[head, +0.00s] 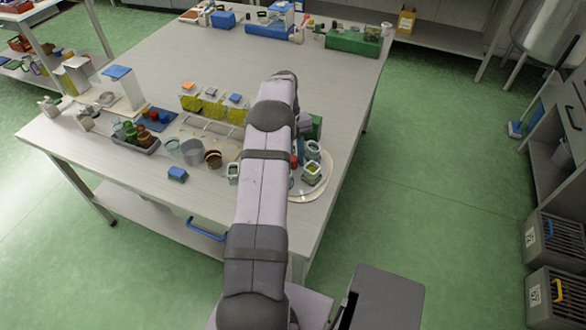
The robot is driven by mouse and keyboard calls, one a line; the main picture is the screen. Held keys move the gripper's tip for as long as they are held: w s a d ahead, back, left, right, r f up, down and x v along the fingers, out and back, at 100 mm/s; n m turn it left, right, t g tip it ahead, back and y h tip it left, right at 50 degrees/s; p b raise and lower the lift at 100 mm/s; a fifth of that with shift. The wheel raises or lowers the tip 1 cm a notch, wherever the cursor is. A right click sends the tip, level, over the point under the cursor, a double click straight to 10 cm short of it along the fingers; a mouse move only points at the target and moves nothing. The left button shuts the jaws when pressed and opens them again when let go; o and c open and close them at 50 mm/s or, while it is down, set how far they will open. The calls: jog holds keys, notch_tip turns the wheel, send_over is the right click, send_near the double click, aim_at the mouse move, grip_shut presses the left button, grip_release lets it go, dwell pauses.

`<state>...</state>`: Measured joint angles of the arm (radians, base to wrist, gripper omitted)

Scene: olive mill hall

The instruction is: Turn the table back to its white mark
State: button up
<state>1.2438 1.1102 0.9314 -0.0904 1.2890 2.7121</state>
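A round, pale turntable (318,193) lies near the front right edge of the workbench. My own arm covers its left part. Glass jars (312,173) stand on it, some holding yellow-green contents. A small red thing (294,161) shows beside the jars, close to my arm. No white mark can be made out on the visible rim. My arm reaches forward over the bench and hides the area behind it. A grey part near my wrist shows just right of the arm, but my gripper's fingers are hidden, so I cannot tell whether they touch the turntable.
Left of my arm stand a grey cup (193,152), a brown pot (213,159), a blue block (177,174) and a rack of bottles (139,142). Yellow-filled containers (212,108) stand behind them. A green box (353,42) is at the back. The bench (110,155) has bare room at front left.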

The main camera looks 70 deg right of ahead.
jog(key=shift+d, duration=0.1)
jog(key=p+v, duration=0.3)
jog(key=v, duration=0.2)
jog(key=s+a+p+v, duration=0.1)
jog(key=p+v, duration=0.1)
jog(key=v, duration=0.1)
jog(key=shift+s+r+p, duration=0.1)
jog(key=shift+r+p, duration=0.15)
jog(key=shift+p, duration=0.1)
